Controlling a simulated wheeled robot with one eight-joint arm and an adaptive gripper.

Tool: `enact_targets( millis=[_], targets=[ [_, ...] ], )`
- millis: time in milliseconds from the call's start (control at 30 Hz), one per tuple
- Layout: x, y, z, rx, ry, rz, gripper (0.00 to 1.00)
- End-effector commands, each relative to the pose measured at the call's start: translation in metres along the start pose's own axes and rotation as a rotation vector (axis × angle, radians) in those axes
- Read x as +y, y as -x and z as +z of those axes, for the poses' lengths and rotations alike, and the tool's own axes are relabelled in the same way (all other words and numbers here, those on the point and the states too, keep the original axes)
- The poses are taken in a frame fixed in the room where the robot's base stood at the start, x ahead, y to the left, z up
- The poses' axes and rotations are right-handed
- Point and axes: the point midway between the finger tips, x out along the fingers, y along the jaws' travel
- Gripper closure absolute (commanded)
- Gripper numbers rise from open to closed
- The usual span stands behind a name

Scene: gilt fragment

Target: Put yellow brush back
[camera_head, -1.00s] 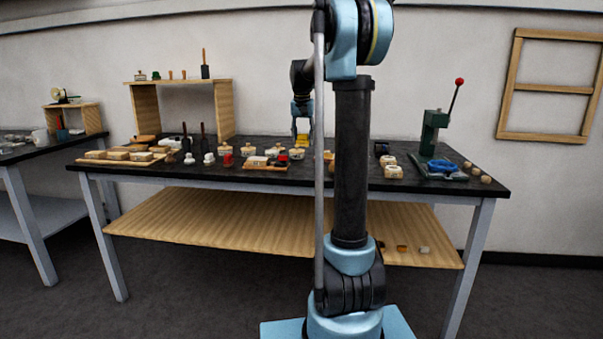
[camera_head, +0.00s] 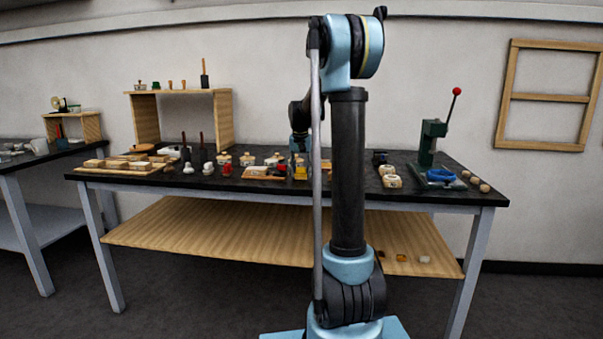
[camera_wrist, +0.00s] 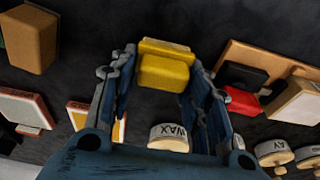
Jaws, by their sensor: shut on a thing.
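The yellow brush (camera_wrist: 165,68) is between the fingertips of my gripper (camera_wrist: 163,76) in the wrist view. My gripper is shut on it, with one finger at each side. In the head view the yellow brush (camera_head: 300,173) is low at the table top, below my gripper (camera_head: 300,164), which my arm's column and rod partly hide. I cannot tell whether the brush touches the table.
A tin marked WAX (camera_wrist: 168,138) stands close below the brush in the wrist view. A wooden tray (camera_wrist: 234,54) with black, red and cream items is to the right. A brown block (camera_wrist: 30,38) is at upper left. Dark table (camera_wrist: 90,25) between is bare.

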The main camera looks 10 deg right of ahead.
Motion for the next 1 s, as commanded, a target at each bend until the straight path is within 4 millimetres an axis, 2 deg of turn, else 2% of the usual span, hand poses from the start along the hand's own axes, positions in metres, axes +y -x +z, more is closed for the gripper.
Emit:
enact_targets(
  millis=[300, 333, 400, 433, 800, 1000],
  targets=[
    [0.000, -0.002, 0.000, 0.000, 0.000, 0.000, 0.91],
    [0.000, -0.003, 0.000, 0.000, 0.000, 0.000, 0.54],
    [0.000, -0.003, 0.000, 0.000, 0.000, 0.000, 0.38],
    [0.000, -0.003, 0.000, 0.000, 0.000, 0.000, 0.36],
    [0.002, 0.000, -0.001, 0.000, -0.002, 0.000, 0.36],
    [0.002, 0.021, 0.000, 0.000, -0.002, 0.000, 0.36]
  ],
)
